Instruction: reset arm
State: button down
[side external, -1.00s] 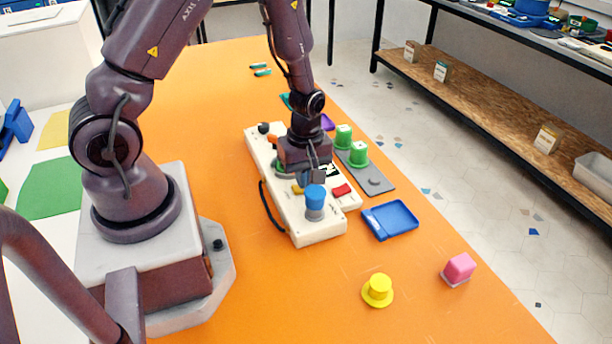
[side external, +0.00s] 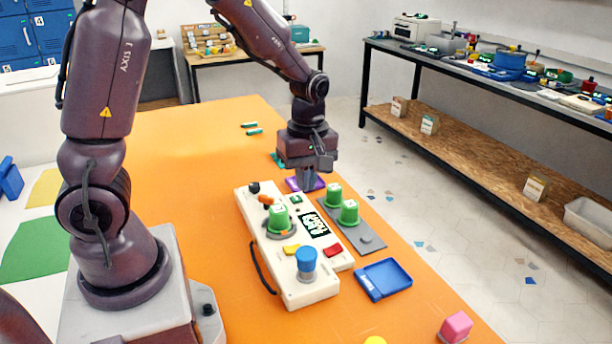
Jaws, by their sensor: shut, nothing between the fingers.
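My gripper (side external: 308,184) is shut and empty. It hangs fingers down above the far end of the white control panel (side external: 315,290), near the purple piece (side external: 293,184) on the orange table. The panel carries a green block (side external: 279,218) on a round base, a blue knob (side external: 306,260), a yellow button (side external: 291,250), a red button (side external: 333,251), an orange lever (side external: 265,200) and a dark display (side external: 314,225).
A grey plate (side external: 368,241) with two green blocks (side external: 349,212) lies right of the panel. A blue tray (side external: 384,278), a pink block (side external: 456,326) and a partly cut-off yellow piece (side external: 375,340) are nearer. The left part of the orange table (side external: 190,190) is clear.

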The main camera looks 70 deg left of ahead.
jog(key=shift+r, duration=0.2)
jog(key=s+d+r+m+t, duration=0.3)
jog(key=s+r+m, duration=0.3)
jog(key=m, duration=0.3)
jog(key=s+d+r+m+t, duration=0.3)
jog(key=s+r+m, duration=0.3)
jog(key=r+m, duration=0.3)
jog(key=shift+d, duration=0.6)
jog(key=shift+r, duration=0.1)
dwell(2.0)
